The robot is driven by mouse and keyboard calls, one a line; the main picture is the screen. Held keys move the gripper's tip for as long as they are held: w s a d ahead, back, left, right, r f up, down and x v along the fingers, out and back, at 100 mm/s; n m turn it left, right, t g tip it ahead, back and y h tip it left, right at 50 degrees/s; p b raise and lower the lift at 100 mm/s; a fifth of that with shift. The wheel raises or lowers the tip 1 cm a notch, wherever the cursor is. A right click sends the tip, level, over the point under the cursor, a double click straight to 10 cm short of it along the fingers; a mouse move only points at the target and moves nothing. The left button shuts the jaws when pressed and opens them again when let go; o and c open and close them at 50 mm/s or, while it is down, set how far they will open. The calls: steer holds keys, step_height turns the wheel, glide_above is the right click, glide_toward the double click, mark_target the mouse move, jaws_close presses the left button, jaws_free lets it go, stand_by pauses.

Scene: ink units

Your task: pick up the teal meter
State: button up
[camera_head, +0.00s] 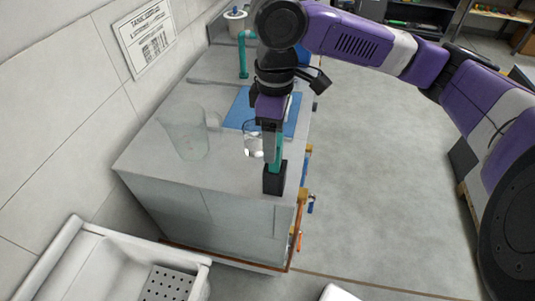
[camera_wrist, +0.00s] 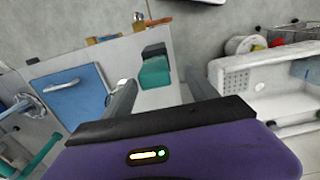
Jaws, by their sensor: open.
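The teal meter (camera_head: 277,153) stands upright in a black holder (camera_head: 274,181) near the front right edge of the counter. My gripper (camera_head: 268,152) is above the holder, pointing down, and partly hides the meter. In the wrist view the meter (camera_wrist: 155,72) shows between the two open fingers (camera_wrist: 162,82), with the dark holder (camera_wrist: 153,50) beyond it. I cannot tell whether either finger touches it.
A small glass with white contents (camera_head: 253,146) stands close left of my gripper. A large clear beaker (camera_head: 186,135) is farther left. A blue mat (camera_head: 240,112) lies behind. A teal tap-like pipe (camera_head: 243,55) stands at the back. A white sink (camera_head: 85,270) is in front.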

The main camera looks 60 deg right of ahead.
mark_target(275, 166)
steer(key=f, duration=0.7)
steer(key=shift+s+d+f, duration=0.1)
steer(key=shift+d+f, duration=0.15)
steer(key=shift+d, duration=0.15)
jaws_close()
